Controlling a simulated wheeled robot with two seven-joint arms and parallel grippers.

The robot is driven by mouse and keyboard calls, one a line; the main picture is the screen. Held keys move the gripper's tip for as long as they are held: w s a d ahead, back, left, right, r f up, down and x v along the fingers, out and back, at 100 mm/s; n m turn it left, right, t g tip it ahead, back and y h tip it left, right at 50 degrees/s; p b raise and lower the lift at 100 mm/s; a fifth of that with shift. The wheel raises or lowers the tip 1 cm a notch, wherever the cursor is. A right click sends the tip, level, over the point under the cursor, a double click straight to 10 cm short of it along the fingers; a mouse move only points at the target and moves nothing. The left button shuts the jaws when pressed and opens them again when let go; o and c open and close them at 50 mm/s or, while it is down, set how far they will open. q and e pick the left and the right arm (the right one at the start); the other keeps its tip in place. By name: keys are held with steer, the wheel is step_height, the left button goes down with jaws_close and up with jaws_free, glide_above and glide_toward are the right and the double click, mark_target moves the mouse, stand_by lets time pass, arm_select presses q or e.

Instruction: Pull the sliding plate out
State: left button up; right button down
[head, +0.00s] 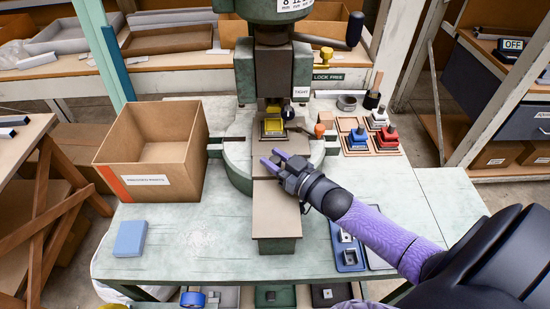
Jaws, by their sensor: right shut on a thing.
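The fly press (274,70) stands at the back middle of the bench. The sliding plate (276,205) is a long, flat brown-grey strip running from under the press toward the front edge of the bench. A yellow block (272,126) sits beneath the ram at its far end. My right gripper (271,161) reaches in from the right, its purple fingers low over the plate, in front of the press. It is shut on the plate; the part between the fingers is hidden. My left gripper is not in view.
An open cardboard box (151,185) and a blue block (130,238) are on the left of the bench. A blue tray (347,257) lies under my right forearm.

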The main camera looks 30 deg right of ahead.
stand_by(0.3)
steer(key=shift+s+a+p, duration=0.2)
steer(key=shift+s+p, duration=0.05)
steer(key=shift+p, duration=0.1)
steer(key=shift+s+a+r+p, duration=0.1)
steer(key=shift+s+a+p, duration=0.25)
steer(key=shift+s+p, duration=0.2)
steer(key=shift+s+a+r+p, duration=0.1)
steer(key=shift+s+a+p, duration=0.3)
steer(key=shift+s, duration=0.25)
steer(key=shift+s+a+f, duration=0.2)
steer(key=shift+s, duration=0.2)
steer(key=c, duration=0.7)
jaws_free()
steer(key=o, duration=0.3)
steer(key=shift+o, duration=0.2)
